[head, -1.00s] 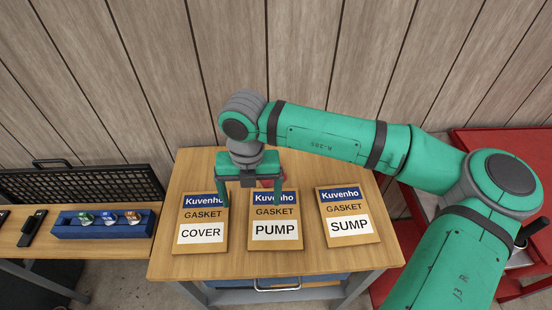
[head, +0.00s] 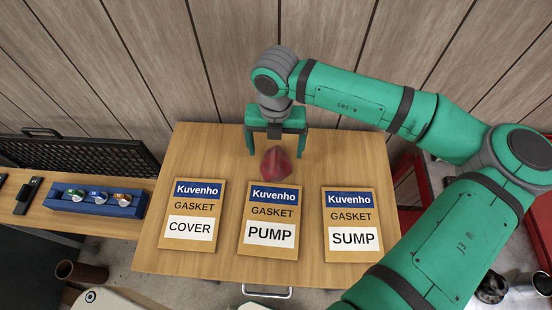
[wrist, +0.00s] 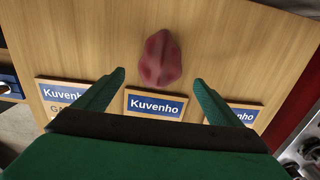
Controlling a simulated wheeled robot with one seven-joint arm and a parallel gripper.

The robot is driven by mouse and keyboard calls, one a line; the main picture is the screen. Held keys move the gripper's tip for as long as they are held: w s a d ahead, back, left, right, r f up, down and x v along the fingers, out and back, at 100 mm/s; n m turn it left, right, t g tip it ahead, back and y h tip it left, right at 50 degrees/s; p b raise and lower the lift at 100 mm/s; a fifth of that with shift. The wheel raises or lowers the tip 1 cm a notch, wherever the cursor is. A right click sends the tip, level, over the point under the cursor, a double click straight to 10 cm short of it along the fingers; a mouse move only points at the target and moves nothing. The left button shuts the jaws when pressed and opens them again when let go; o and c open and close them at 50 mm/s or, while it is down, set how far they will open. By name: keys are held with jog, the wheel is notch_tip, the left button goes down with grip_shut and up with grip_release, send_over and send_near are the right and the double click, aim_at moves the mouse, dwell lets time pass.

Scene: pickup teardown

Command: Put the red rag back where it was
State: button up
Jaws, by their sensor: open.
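The red rag (head: 276,163) is a crumpled dark red lump on the wooden table (head: 340,160), just behind the PUMP gasket box. It also shows in the wrist view (wrist: 160,60), beyond my fingertips and roughly centred between them. My gripper (head: 277,152) is open and empty, with green fingers spread apart. In the head view it is above and behind the rag. In the wrist view the fingertips (wrist: 160,78) point toward the rag with a gap on both sides. I cannot tell the exact height of the fingers above the table.
Three Kuvenho gasket boxes lie in a row: COVER (head: 191,214), PUMP (head: 270,222) and SUMP (head: 351,225). A blue holder (head: 97,200) with coloured round pieces stands on the left bench. Red furniture (head: 540,225) is at the right. The table's back area is clear.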

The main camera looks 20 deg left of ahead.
aim_at(276, 157)
jog(key=shift+w+a+f, duration=0.1)
jog(key=shift+w+f, duration=0.05)
jog(key=shift+f, duration=1.4)
jog(key=shift+w+f, duration=0.15)
jog(key=shift+f, duration=1.4)
jog(key=c, duration=1.3)
jog(key=shift+o, duration=0.2)
jog(key=shift+r, duration=0.1)
